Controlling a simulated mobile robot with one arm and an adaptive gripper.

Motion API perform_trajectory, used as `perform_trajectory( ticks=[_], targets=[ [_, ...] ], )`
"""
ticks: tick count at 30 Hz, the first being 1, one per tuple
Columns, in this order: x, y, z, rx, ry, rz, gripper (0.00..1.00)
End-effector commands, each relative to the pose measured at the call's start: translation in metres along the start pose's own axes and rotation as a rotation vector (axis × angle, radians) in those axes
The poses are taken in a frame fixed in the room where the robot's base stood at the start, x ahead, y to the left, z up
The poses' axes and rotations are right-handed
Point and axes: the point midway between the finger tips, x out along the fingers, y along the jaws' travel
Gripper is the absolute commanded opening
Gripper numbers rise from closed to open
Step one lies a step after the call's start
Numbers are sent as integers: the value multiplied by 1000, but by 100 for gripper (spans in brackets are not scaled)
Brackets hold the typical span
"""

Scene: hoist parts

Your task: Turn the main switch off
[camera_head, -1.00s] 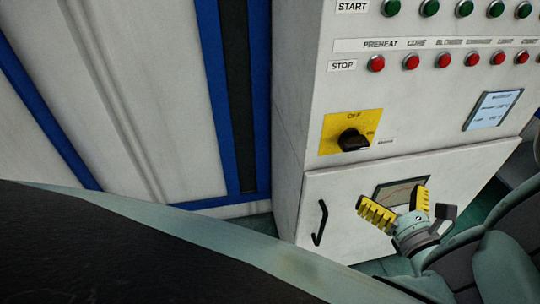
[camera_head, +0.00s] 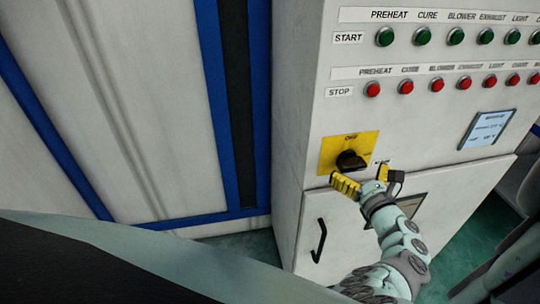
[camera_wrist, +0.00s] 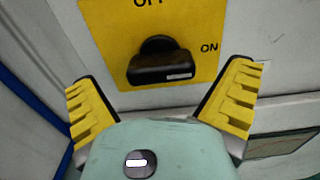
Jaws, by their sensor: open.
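The main switch is a black rotary knob (camera_head: 350,160) on a yellow plate (camera_head: 332,146) on the cabinet front. In the wrist view the knob (camera_wrist: 160,66) lies crosswise, with a pale mark at its right end. "ON" is printed on the plate (camera_wrist: 105,20) to the right of the knob, and "OFF", partly cut off, above it. My gripper (camera_head: 364,178) is open and empty just below and in front of the knob. In the wrist view its yellow ribbed fingers (camera_wrist: 160,80) stand wide on both sides of the knob, with no contact visible.
Above the switch are rows of green start buttons (camera_head: 422,36) and red stop buttons (camera_head: 437,85). A small display (camera_head: 487,129) is to the right. Below is a cabinet door with a black handle (camera_head: 318,241). Blue-framed pale panels (camera_head: 110,120) stand at left.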

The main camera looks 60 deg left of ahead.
Motion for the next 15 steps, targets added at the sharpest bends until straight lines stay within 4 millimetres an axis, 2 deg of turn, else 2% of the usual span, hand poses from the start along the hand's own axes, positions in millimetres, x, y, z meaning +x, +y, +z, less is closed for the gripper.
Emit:
perform_trajectory(
  ticks=[6,15],
  targets=[
    [20,2,0,1,-2,5,100],
    [26,2,0,0,1,3,100]
  ],
)
